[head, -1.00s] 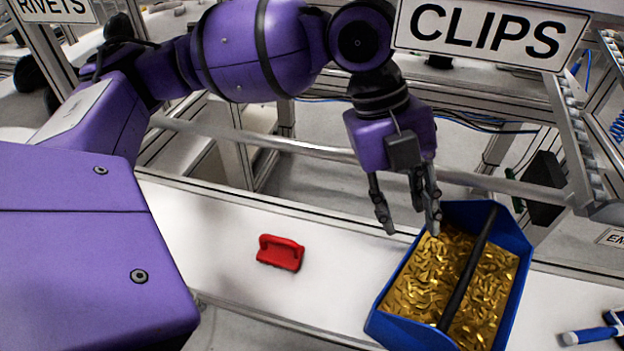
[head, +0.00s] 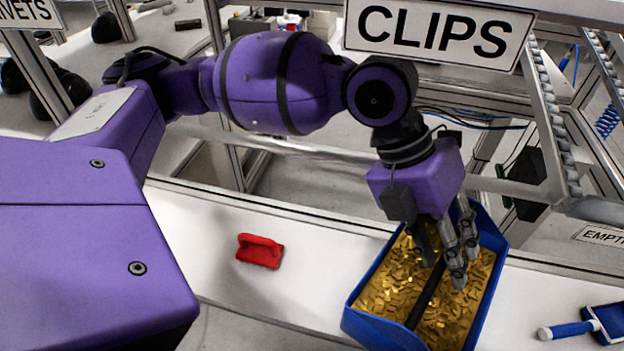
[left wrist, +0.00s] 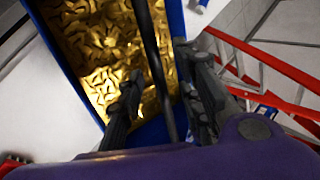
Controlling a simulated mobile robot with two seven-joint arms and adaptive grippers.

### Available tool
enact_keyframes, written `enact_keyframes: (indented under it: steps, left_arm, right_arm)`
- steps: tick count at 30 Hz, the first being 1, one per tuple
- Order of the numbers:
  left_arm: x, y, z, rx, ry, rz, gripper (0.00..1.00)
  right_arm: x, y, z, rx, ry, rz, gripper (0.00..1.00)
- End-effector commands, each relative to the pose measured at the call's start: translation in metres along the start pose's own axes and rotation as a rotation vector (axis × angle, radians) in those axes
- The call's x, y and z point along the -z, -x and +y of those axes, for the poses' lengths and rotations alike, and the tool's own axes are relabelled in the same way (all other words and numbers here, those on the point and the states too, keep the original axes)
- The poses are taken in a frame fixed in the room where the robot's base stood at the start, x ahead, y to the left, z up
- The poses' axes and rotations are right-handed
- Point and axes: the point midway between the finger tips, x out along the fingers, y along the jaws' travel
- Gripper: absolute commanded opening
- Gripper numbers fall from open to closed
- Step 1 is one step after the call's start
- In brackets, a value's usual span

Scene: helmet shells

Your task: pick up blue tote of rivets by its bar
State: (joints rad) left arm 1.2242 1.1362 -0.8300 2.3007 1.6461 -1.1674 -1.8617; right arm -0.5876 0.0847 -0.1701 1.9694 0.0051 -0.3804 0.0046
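A blue tote (head: 371,327) full of small gold pieces (head: 388,292) sits on the white bench; the pieces look like the rivets. A dark bar (head: 427,296) runs lengthwise over the tote's middle. My left gripper (head: 444,272) is open above the tote, its fingers pointing down on either side of the bar. In the left wrist view, the bar (left wrist: 153,55) passes between the open fingers (left wrist: 163,103), apart from both, and the tote's blue wall (left wrist: 65,60) shows. My right gripper is not in view.
A red handled block (head: 260,250) lies left of the tote on the white bench (head: 310,262). A blue-and-white brush (head: 567,330) and a blue pan (head: 610,318) lie to the right. A "CLIPS" sign (head: 437,30) hangs from the rack behind. Bench space beside the red block is clear.

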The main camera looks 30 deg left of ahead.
Motion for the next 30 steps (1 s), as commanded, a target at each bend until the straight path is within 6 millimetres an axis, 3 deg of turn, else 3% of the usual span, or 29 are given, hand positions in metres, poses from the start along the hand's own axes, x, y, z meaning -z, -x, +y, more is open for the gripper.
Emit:
enact_keyframes:
  steps: [3, 10, 18, 30]
  left_arm:
    - [0.0005, -0.0109, 0.0005, 0.0, 0.002, 0.002, 0.33]
    - [0.0002, -0.0128, 0.0014, 0.0, 0.003, 0.002, 0.33]
    - [0.0001, -0.0124, 0.0013, -0.001, 0.003, 0.001, 0.0]
    - [-0.0001, -0.0121, 0.0012, -0.001, 0.002, 0.001, 0.0]
  right_arm:
    - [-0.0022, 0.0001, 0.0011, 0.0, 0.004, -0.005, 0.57]
    - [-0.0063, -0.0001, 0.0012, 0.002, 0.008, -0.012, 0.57]
    - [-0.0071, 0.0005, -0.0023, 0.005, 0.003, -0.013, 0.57]
    - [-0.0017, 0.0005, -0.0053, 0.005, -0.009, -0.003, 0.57]
